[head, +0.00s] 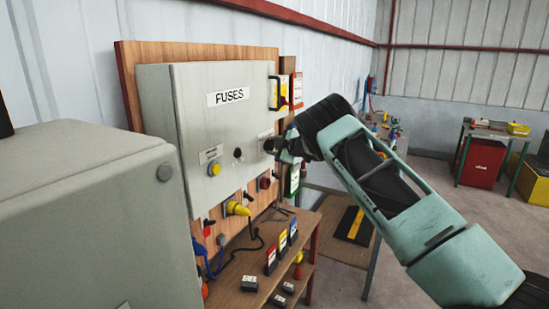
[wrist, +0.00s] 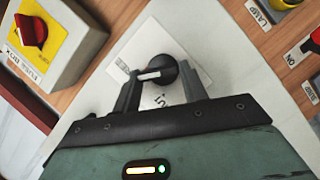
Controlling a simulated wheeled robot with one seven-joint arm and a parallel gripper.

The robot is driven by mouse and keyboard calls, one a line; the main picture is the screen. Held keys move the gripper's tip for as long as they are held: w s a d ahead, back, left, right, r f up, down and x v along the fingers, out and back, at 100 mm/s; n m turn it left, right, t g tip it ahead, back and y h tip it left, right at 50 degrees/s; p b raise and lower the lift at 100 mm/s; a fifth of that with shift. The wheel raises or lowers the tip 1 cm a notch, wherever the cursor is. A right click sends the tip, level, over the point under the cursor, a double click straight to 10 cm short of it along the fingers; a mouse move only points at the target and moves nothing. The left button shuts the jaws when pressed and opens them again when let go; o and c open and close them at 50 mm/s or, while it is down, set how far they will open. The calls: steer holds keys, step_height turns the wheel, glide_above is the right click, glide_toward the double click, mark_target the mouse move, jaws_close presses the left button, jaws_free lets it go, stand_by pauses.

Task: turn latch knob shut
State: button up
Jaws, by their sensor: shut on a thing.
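The latch knob (wrist: 160,69) is round and black with a white line, on the grey fuse box door. It shows in the wrist view between the two fingers of my gripper (wrist: 158,80), which is shut on it. The white line lies nearly level in that picture. A white label (wrist: 189,62) sits behind the knob, partly hidden by the knob and fingers. In the head view my gripper (head: 275,146) is at the right side of the fuse box (head: 225,120), marked FUSES. The door looks closed against the box.
A red knob on a yellow plate (wrist: 35,32) is at upper left in the wrist view. A large grey cabinet (head: 90,220) stands close at left.

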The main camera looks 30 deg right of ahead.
steer(key=n+t+b, duration=0.1)
steer(key=n+b, duration=0.1)
steer(key=b, duration=0.5)
steer(key=f+n+t+b, duration=0.1)
steer(key=b, duration=0.5)
steer(key=shift+s+a+f+n+b, duration=0.1)
steer(key=shift+f+n+b, duration=0.1)
steer(key=shift+n+b, duration=0.2)
steer(key=n+t+b, duration=0.1)
steer(key=n+b, duration=0.1)
steer(key=b, duration=0.4)
steer(key=n+b, duration=0.2)
steer(key=b, duration=0.4)
steer(key=shift+a+f+n+t+b, duration=0.1)
steer(key=shift+f+n+t+b, duration=0.05)
steer(key=shift+n+t+b, duration=0.2)
steer(key=n+y+b, duration=0.1)
steer(key=n+b, duration=0.2)
steer(key=b, duration=0.2)
steer(key=n+t+y+b, duration=0.1)
steer(key=n+b, duration=0.2)
steer(key=b, duration=0.2)
steer(key=shift+n+t, duration=0.25)
steer(key=shift+n, duration=0.1)
steer(key=shift+r+b, duration=0.25)
steer(key=shift+b, duration=0.15)
steer(key=o, duration=1)
steer(key=shift+c, duration=0.2)
steer(key=shift+f, duration=0.1)
